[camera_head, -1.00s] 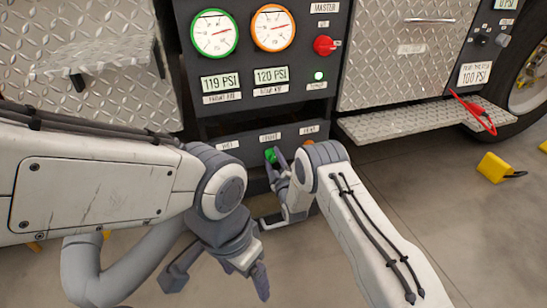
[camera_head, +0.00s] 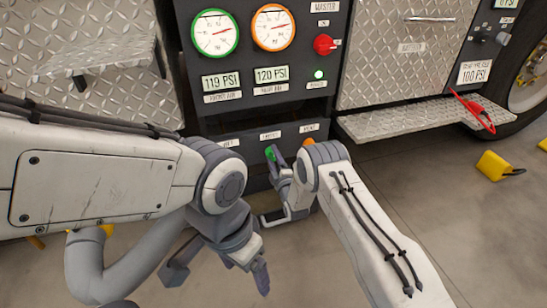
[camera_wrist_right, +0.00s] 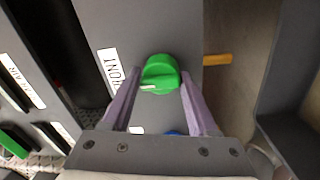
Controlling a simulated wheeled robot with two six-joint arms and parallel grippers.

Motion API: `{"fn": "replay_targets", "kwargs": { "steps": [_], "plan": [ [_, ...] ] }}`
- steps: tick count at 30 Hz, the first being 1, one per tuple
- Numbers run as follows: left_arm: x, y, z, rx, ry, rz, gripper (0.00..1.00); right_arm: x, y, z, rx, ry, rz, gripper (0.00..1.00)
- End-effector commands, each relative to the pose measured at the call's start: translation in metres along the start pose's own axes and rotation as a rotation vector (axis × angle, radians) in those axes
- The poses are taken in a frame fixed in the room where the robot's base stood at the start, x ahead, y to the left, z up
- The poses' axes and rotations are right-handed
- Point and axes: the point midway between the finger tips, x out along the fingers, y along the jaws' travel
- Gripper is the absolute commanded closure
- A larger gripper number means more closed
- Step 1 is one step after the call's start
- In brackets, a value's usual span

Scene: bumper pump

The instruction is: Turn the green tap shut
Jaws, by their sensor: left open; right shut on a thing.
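The green tap (camera_head: 270,153) is a round knob on the low dark panel, under a white label. In the right wrist view the green tap (camera_wrist_right: 160,72) shows a white pointer mark toward its lower left edge. My right gripper (camera_head: 277,163) is at the tap. In the right wrist view the fingers of my right gripper (camera_wrist_right: 160,88) stand on both sides of the knob and are shut on it. My left gripper (camera_head: 216,274) hangs open and empty over the floor, lower left of the tap and apart from the panel.
An orange tap (camera_wrist_right: 217,59) and a partly hidden blue one (camera_wrist_right: 173,132) flank the green tap in the wrist view. Above are two gauges, a red master switch (camera_head: 323,45) and a lit green lamp. A metal step (camera_head: 410,122) juts out at right. Yellow wheel chocks (camera_head: 494,166) stand on open floor.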

Motion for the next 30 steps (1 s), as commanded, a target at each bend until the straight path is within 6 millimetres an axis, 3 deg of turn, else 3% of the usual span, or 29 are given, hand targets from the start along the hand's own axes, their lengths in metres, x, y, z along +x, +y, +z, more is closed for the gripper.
{"fn": "replay_targets", "kwargs": {
  "steps": [5, 6, 7, 20, 30],
  "plan": [
    [0.001, 0.0, 0.0, 0.0, 0.0, 0.0, 0.16, -0.002, -0.007, -0.003, -0.002, 0.006, -0.017, 0.96],
    [0.001, 0.0, 0.0, 0.0, 0.0, 0.0, 0.16, -0.002, -0.007, -0.003, -0.002, 0.006, -0.017, 0.29],
    [0.001, 0.0, 0.0, 0.0, 0.0, 0.0, 0.16, -0.002, -0.007, -0.002, -0.001, 0.006, -0.017, 0.17],
    [-0.007, 0.001, 0.0, 0.0, 0.0, 0.0, 0.16, -0.009, -0.001, 0.0, 0.0, -0.001, -0.01, 0.16],
    [-0.042, 0.003, -0.002, 0.0, 0.0, 0.0, 0.16, -0.073, 0.0, -0.001, -0.001, 0.0, -0.015, 0.16]
  ]
}}
